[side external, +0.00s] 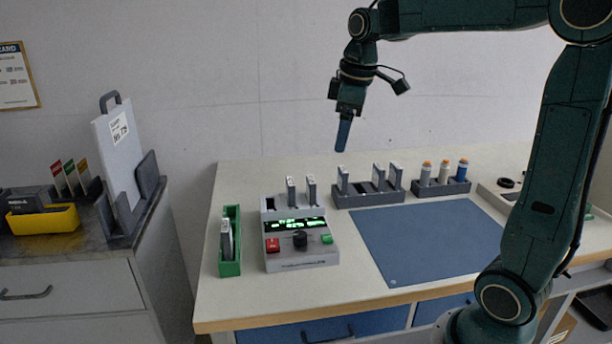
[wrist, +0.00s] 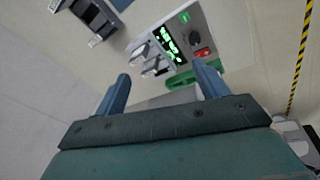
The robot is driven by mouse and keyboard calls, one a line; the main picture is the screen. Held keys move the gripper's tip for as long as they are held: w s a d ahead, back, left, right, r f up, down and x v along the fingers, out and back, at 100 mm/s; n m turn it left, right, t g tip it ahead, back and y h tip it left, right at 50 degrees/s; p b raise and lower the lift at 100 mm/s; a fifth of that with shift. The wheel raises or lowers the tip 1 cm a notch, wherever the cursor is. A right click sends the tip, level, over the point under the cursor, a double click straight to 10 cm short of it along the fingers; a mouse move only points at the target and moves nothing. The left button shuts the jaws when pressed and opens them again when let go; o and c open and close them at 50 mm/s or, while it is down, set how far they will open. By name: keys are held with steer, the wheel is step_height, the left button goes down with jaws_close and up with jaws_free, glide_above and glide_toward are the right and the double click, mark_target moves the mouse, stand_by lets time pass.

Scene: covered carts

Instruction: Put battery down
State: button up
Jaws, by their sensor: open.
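My gripper (side external: 342,135) is raised above the back of the table, pointing down. In the wrist view its two blue fingers (wrist: 162,76) are apart with nothing held between them. Grey flat batteries stand upright: two in the charger (side external: 300,259), one of them here (side external: 311,190); one in the green tray (side external: 230,269), this one (side external: 226,240); and three in the dark rack (side external: 360,202). The charger (wrist: 203,30) has a lit green display. In the wrist view the charger and green tray (wrist: 210,77) lie beyond the fingers.
A blue mat (side external: 425,240) lies bare in front of the racks. A smaller rack (side external: 445,190) holds three cylinders at right. A separate cabinet at left carries a yellow bin (side external: 42,222) and a tall white panel (side external: 116,150) in a grey holder.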

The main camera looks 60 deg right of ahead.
steer(key=s+a+f+m+t, duration=0.1)
steer(key=s+a+f+m, duration=0.1)
steer(key=s+a, duration=0.3)
steer(key=s+a+f+m+t, duration=0.2)
steer(key=s+a, duration=0.4)
steer(key=s, duration=0.6)
steer(key=shift+s+a+f+m+y, duration=0.3)
steer(key=shift+f+m+y, duration=0.1)
steer(key=shift+f, duration=0.4)
